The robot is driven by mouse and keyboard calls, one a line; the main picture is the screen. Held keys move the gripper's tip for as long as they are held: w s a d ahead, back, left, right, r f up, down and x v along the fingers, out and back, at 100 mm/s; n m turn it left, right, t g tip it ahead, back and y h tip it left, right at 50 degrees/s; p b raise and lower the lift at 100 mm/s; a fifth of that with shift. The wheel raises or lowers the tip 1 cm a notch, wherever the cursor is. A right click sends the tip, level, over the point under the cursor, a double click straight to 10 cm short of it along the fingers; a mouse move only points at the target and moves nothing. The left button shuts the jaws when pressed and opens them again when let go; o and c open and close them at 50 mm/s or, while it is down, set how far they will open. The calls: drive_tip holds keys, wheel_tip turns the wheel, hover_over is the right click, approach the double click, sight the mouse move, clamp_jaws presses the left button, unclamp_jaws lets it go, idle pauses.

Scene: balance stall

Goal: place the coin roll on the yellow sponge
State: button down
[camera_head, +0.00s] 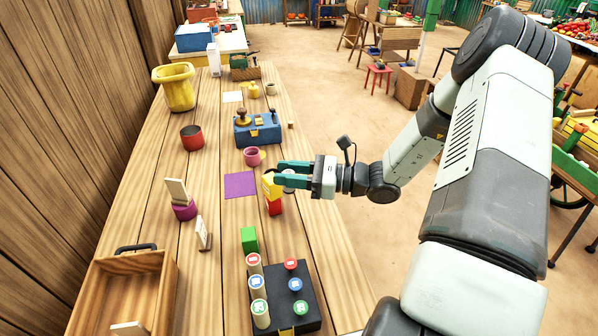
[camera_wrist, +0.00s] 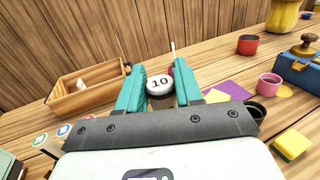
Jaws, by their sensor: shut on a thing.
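My gripper (camera_wrist: 160,88) is shut on a round piece, taken as the coin roll (camera_wrist: 159,82). Its pale end marked "10" faces the wrist camera, between the teal fingers. In the head view my gripper (camera_head: 277,172) is above the right part of the table, beside the purple mat; the held piece is hard to make out there. The yellow sponge (camera_wrist: 291,144), with a green layer, lies at the right edge of the wrist view, apart from my gripper. I cannot pick it out surely in the head view.
A purple mat (camera_head: 240,184), pink mug (camera_head: 252,156) and blue box (camera_head: 257,131) are near my gripper. A black tray (camera_head: 306,309) with several capped cylinders and a wooden crate (camera_head: 168,290) stand at the near end.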

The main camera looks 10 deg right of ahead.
drive_tip(key=w+d+m+t+h, duration=0.4)
drive_tip(key=w, duration=0.7)
drive_tip(key=w+d+m+t+h, duration=0.3)
drive_tip(key=w+d+t, duration=0.15)
drive_tip(key=w, duration=0.75)
drive_tip(key=shift+s+a+f, duration=0.1)
drive_tip(key=shift+a+f, duration=0.1)
drive_tip(key=shift+f, duration=2.15)
drive_tip(key=shift+s+a+f, duration=0.1)
drive_tip(key=shift+a+f, duration=0.05)
drive_tip(key=shift+f, duration=2.2)
drive_tip(key=shift+s+a+f, duration=0.1)
drive_tip(key=shift+a+f, duration=0.1)
drive_tip(key=shift+f, duration=2.15)
drive_tip(key=shift+f, duration=0.1)
drive_tip(key=c, duration=0.7)
unclamp_jaws()
drive_tip(key=shift+c, duration=0.2)
